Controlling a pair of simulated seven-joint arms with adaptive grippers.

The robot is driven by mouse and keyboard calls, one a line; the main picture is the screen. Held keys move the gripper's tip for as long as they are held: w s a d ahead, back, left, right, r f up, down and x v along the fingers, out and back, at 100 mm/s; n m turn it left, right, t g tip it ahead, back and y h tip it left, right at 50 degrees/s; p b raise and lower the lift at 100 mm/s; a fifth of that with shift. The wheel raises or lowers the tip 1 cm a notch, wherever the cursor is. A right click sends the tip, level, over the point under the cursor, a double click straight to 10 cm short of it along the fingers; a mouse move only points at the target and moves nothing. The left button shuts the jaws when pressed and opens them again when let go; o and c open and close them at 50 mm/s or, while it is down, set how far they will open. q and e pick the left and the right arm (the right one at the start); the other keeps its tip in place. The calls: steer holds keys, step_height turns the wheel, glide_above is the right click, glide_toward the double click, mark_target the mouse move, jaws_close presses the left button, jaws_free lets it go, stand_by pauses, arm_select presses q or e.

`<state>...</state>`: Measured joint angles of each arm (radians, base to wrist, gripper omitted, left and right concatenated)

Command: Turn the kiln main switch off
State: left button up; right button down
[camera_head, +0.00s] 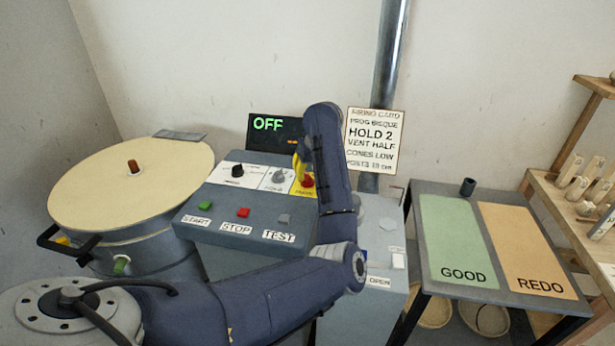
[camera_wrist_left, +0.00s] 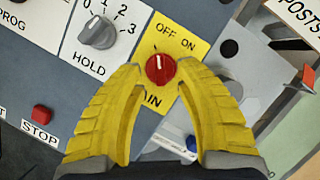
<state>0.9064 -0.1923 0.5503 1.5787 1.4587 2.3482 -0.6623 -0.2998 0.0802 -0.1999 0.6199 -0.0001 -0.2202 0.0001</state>
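The kiln main switch is a red knob (camera_wrist_left: 160,69) on a yellow plate marked OFF and ON. Its white pointer line points up in the left wrist view, toward the OFF word. The red knob also shows in the head view (camera_head: 308,181), partly behind my arm. My left gripper (camera_wrist_left: 160,72) is open, with one yellow finger on each side of the knob and its tips apart. Whether the tips touch the knob is unclear. In the head view the left gripper (camera_head: 301,168) is mostly hidden by my wrist. My right gripper is not in view.
The display (camera_head: 268,125) reads OFF in green. The HOLD knob (camera_wrist_left: 97,33) sits beside the yellow plate. The red STOP button (camera_head: 243,212) and green START button (camera_head: 205,205) are on the panel's front. The round kiln (camera_head: 90,190) stands left, the sorting table (camera_head: 428,200) right.

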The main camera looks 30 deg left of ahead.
arm_select(q)
steer(key=shift+x, duration=1.35)
steer(key=shift+c, duration=0.4)
jaws_close()
